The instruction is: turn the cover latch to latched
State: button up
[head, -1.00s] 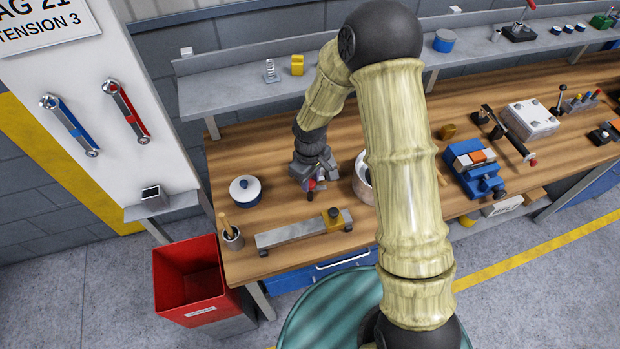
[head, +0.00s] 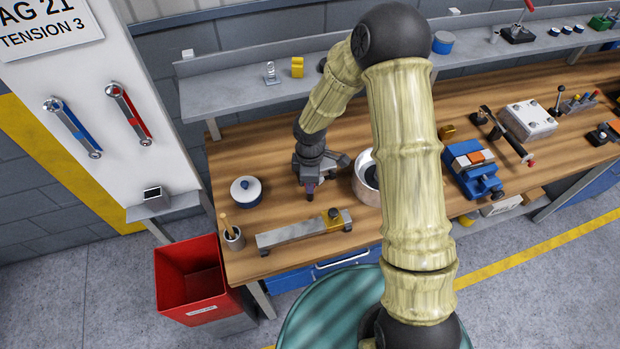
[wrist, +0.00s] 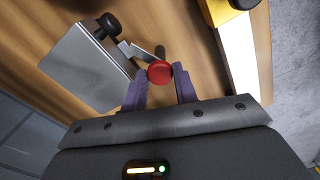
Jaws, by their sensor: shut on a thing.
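The latch's red round knob (wrist: 159,71) sits between the fingertips of my gripper (wrist: 160,85) in the wrist view. My gripper is shut on it. A short grey lever (wrist: 143,52) runs from beneath the knob toward a flat grey cover (wrist: 85,68) with a black knob (wrist: 108,25) at its edge. In the head view my gripper (head: 309,190) points down at the bench, left of the white pot. The cover is mostly hidden there behind my gripper, and the latch's exact angle is hard to tell.
A grey bar (head: 283,234) with a yellow block (head: 333,217) lies in front of my gripper. A shelf (head: 240,88) runs behind.

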jog(key=shift+w, duration=0.1)
jog(key=o, duration=1)
jog(key=shift+r, duration=0.1)
jog(key=shift+c, duration=0.2)
